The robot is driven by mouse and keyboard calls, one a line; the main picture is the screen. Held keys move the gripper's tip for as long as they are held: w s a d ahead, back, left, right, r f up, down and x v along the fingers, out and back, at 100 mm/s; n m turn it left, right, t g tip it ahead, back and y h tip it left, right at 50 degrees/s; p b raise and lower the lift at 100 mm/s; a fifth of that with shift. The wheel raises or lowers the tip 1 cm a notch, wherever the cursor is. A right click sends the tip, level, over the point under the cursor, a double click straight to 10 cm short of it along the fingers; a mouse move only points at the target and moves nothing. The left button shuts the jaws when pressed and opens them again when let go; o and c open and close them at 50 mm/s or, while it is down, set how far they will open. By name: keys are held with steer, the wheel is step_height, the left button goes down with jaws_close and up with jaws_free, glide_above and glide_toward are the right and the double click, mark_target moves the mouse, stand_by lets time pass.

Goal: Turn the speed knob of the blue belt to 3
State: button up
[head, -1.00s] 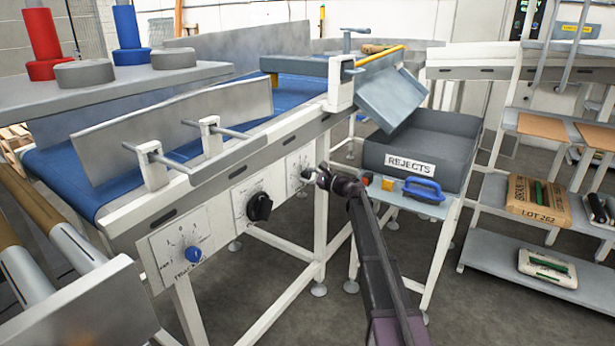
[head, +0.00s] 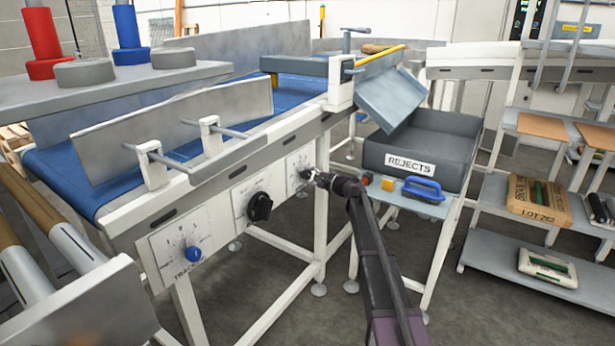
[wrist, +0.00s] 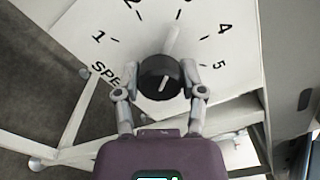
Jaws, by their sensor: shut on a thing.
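The speed knob (wrist: 158,90) is round and black with a white line on its face. It sits on a white dial plate (wrist: 215,80) marked SPEED, with 1, 2, 4 and 5 readable; the 3 cannot be read. A pale pointer runs from the knob up and slightly right, between 2 and 4. My gripper (wrist: 164,76) has one finger on each side of the knob and is shut on it. In the head view my gripper (head: 314,175) is at the rightmost plate (head: 299,160) on the blue belt's (head: 70,180) frame, hiding the knob there.
A larger black knob (head: 259,206) and a blue tracking knob (head: 193,254) are on plates to the left. A small side table with an orange button (head: 388,183), a blue-handled tool (head: 423,190) and a grey rejects bin (head: 455,150) stands close right of my arm.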

steer(key=shift+w, duration=0.1)
steer(key=o, duration=1.1)
steer(key=shift+o, duration=0.2)
steer(key=v, duration=1.2)
